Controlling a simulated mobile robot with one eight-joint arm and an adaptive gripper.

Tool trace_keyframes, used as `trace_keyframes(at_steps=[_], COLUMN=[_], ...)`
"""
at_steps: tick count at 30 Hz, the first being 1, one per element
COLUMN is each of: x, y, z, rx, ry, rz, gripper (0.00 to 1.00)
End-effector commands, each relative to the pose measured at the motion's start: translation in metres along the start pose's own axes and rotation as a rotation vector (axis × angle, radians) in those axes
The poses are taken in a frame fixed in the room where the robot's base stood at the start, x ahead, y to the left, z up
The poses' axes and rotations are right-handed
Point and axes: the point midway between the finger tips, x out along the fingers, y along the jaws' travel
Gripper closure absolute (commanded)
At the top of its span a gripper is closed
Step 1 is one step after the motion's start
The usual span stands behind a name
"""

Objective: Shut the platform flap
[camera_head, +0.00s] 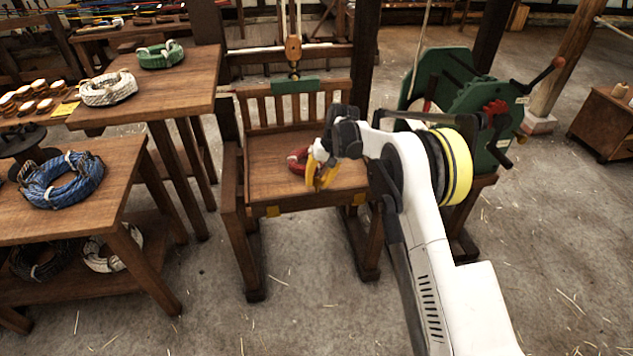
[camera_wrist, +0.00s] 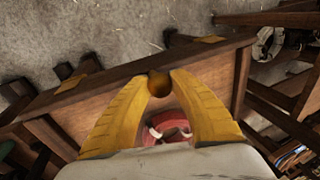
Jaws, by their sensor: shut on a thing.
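The wooden platform (camera_head: 270,180) stands mid-view, with a slatted back and a low front board (camera_head: 312,205) bearing yellow patches, which I take for the flap. In the wrist view this front board (camera_wrist: 115,87) crosses diagonally beside the floor. My gripper (camera_head: 322,181) is above the platform near its front edge. In the wrist view its yellow fingers (camera_wrist: 159,84) are shut on a small round brown knob (camera_wrist: 158,86) close to the front board. How far the flap is open cannot be told. My arm hides part of the platform's right side.
A red coil (camera_head: 297,160) lies on the platform behind my gripper; it also shows in the wrist view (camera_wrist: 168,124). A green winch (camera_head: 452,88) stands close on the right. Tables with rope coils (camera_head: 62,180) stand on the left. The floor in front is clear.

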Motion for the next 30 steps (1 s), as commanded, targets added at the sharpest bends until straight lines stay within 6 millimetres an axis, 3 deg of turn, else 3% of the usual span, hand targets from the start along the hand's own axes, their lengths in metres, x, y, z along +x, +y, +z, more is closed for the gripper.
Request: trace_keyframes(at_steps=[9,10,12,23,30], x=[-0.003,-0.003,-0.003,-0.006,-0.051], y=[0.000,0.000,0.000,0.000,0.000], z=[-0.004,-0.004,-0.004,-0.003,-0.002], rx=[0.001,0.001,0.001,0.001,0.002], ry=[0.012,0.012,0.011,0.007,0.008], rz=[-0.002,-0.002,-0.002,-0.001,-0.001], gripper=[1.00,0.65,0.49,0.49,0.49])
